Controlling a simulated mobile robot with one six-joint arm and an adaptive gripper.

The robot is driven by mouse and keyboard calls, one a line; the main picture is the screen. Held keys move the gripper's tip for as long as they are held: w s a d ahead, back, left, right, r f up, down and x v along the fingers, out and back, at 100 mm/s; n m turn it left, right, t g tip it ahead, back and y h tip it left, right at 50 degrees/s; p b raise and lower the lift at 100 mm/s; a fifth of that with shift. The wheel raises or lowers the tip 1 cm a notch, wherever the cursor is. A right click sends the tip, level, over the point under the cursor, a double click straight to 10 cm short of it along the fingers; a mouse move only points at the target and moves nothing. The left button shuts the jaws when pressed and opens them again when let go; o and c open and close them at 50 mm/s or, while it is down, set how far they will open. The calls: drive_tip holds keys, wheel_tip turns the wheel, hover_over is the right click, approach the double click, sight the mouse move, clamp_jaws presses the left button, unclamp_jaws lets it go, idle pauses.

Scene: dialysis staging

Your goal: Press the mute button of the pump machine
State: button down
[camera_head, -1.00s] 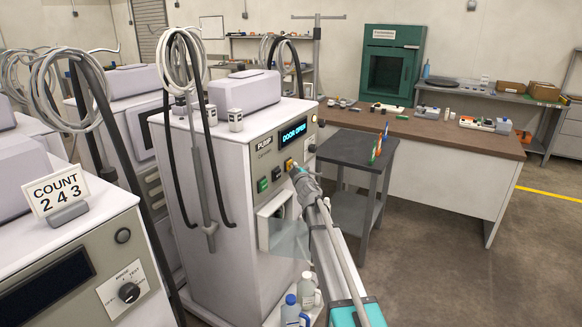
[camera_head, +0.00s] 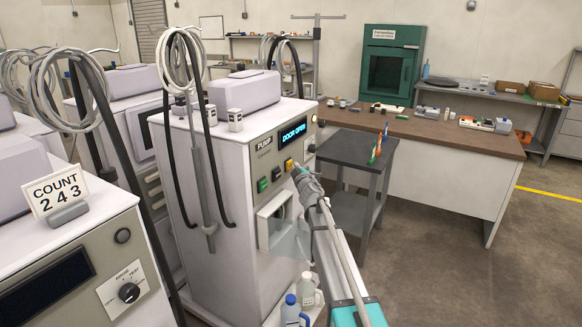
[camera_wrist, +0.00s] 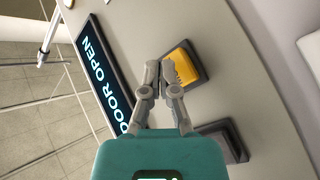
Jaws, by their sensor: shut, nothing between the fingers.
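The pump machine (camera_head: 235,150) is a white cabinet with a grey front panel marked PUMP. Its lit display (camera_head: 293,133) reads DOOR OPEN, also in the wrist view (camera_wrist: 104,76). Below the display are a green button (camera_head: 262,185), a dark button (camera_head: 276,173) and a yellow button (camera_head: 288,164); no mute label is readable. My gripper (camera_head: 297,169) is shut and empty just right of the yellow button. In the wrist view, my gripper's fingertips (camera_wrist: 159,72) overlap the left edge of the yellow button (camera_wrist: 184,66); contact cannot be told. The dark button (camera_wrist: 222,140) is lower right.
An open clear door (camera_head: 290,240) hangs below the panel. Bottles (camera_head: 291,312) stand at the machine's foot. A dark side table (camera_head: 355,150) is close behind my arm. Another machine (camera_head: 80,265) with a COUNT 243 card stands at left. Floor at right is clear.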

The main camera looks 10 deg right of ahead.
drive_tip(key=shift+s+d, duration=0.2)
drive_tip(key=shift+d, duration=0.1)
drive_tip(key=shift+s+d, duration=0.1)
drive_tip(key=shift+s+d, duration=0.7)
drive_tip(key=shift+d, duration=0.25)
drive_tip(key=shift+s+d, duration=0.65)
drive_tip(key=shift+d, duration=0.3)
drive_tip(key=shift+s, duration=0.1)
